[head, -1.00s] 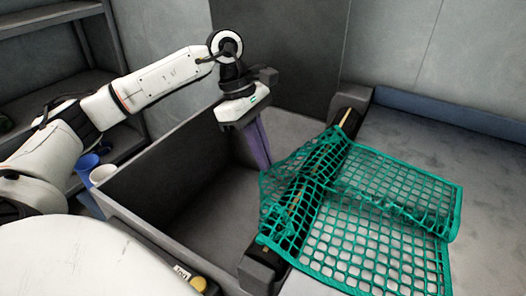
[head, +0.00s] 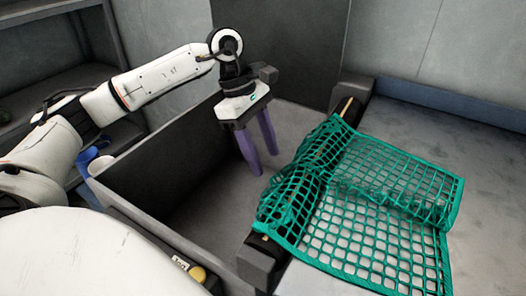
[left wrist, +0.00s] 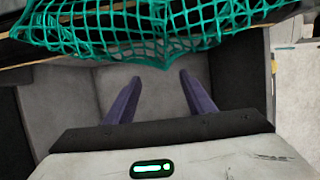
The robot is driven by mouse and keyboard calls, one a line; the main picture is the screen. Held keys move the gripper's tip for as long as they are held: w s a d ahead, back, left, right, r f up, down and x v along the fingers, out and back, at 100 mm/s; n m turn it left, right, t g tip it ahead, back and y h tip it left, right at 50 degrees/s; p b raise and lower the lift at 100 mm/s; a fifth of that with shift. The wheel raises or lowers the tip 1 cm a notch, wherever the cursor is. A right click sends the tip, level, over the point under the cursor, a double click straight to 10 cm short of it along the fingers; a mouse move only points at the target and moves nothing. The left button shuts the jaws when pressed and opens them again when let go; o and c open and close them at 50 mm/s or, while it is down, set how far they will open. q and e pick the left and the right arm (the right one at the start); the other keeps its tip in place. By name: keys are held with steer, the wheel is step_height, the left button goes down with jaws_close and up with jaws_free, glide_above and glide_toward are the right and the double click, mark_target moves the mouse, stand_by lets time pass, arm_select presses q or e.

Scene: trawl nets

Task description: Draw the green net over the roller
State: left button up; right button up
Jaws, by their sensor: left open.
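The green net (head: 385,210) lies on the grey deck at the right, and its left part is draped over the roller (head: 345,112). A short edge of the net hangs on the bin side of the roller. In the left wrist view the net (left wrist: 165,30) sags in front of the fingers, with a gap between. My left gripper (head: 256,158) has purple fingers, spread apart and empty, pointing down over the bin to the left of the net. It also shows in the left wrist view (left wrist: 160,95). My right gripper is not in view.
A deep grey bin (head: 135,195) lies left of the roller, with its walls around my left gripper. Dark roller brackets (head: 258,262) stand at the roller's ends.

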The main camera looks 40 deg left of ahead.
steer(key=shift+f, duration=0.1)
arm_select(q)
steer(key=o, duration=0.7)
steer(key=shift+c, duration=0.2)
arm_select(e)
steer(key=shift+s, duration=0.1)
arm_select(q)
step_height(320, 180, up, 6)
steer(key=a+y+p, duration=0.1)
steer(key=y+p, duration=0.1)
steer(key=p, duration=0.5)
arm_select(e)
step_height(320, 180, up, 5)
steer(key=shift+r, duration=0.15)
arm_select(q)
steer(key=shift+s, duration=0.1)
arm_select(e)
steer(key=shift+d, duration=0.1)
